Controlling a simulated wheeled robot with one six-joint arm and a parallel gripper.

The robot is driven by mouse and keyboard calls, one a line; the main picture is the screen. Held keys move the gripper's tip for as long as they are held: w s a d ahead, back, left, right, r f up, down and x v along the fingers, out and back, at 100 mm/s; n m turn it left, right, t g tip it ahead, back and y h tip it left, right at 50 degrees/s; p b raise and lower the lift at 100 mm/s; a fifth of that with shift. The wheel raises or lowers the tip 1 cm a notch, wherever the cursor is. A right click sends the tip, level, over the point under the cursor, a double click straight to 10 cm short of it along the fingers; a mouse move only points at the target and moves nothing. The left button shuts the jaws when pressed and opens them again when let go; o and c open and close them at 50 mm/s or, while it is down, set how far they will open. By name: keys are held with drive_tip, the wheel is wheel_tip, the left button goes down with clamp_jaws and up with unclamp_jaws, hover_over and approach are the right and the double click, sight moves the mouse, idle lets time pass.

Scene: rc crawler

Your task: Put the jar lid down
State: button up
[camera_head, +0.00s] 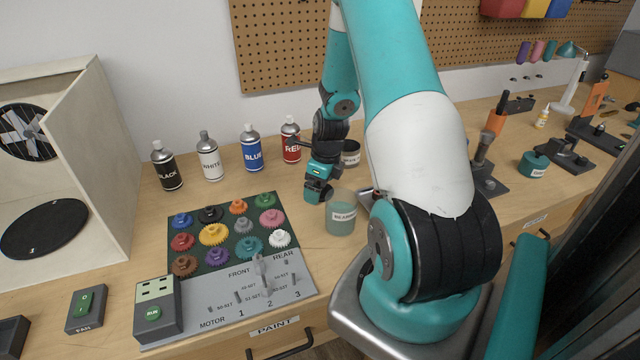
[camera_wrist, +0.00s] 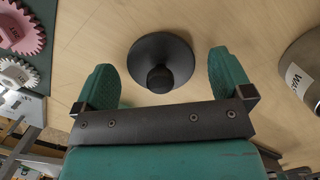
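The jar lid (camera_wrist: 158,55) is a dark round disc with a black knob (camera_wrist: 160,78). In the wrist view it appears to lie knob-up on the wooden bench, between my gripper's fingers. My gripper (camera_head: 318,192) is open, with a visible gap between each green finger and the lid; it also shows in the wrist view (camera_wrist: 164,78). In the head view the lid cannot be made out near my gripper. A glass jar (camera_head: 341,222) with greenish contents and a white label stands just right of my gripper, with no lid visible on it.
A labelled metal tin (camera_head: 350,153) stands behind my gripper; a grey container (camera_wrist: 304,72) is at the wrist view's right. Paint bottles (camera_head: 251,150) line the back. A gear board (camera_head: 190,262) lies left. A teal jar (camera_head: 533,164) stands at the right.

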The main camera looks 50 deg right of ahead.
sight(326, 192)
wheel_tip(326, 192, up, 12)
drive_tip(key=s, duration=0.2)
drive_tip(key=w+a+r+n+y, duration=0.1)
drive_tip(key=w+a+r+n, duration=0.1)
drive_tip(key=a+n, duration=0.35)
drive_tip(key=w+a+r+n, duration=0.1)
drive_tip(key=a+r+n, duration=0.25)
drive_tip(key=a, duration=0.25)
drive_tip(key=s+a+r+n+y, duration=0.1)
drive_tip(key=s+a+r+n, duration=0.15)
drive_tip(key=a+n, duration=0.9)
drive_tip(key=s+a+r+n+g+y, duration=0.1)
drive_tip(key=s+a+r+n, duration=0.1)
drive_tip(key=s+a+n, duration=0.5)
drive_tip(key=s+a+r+n, duration=0.2)
drive_tip(key=s+a+n, duration=0.4)
drive_tip(key=n, duration=0.7)
drive_tip(key=shift+s+a+r+g+y+b, duration=0.35)
drive_tip(key=shift+a+g+y+b, duration=0.05)
drive_tip(key=shift+a, duration=0.8)
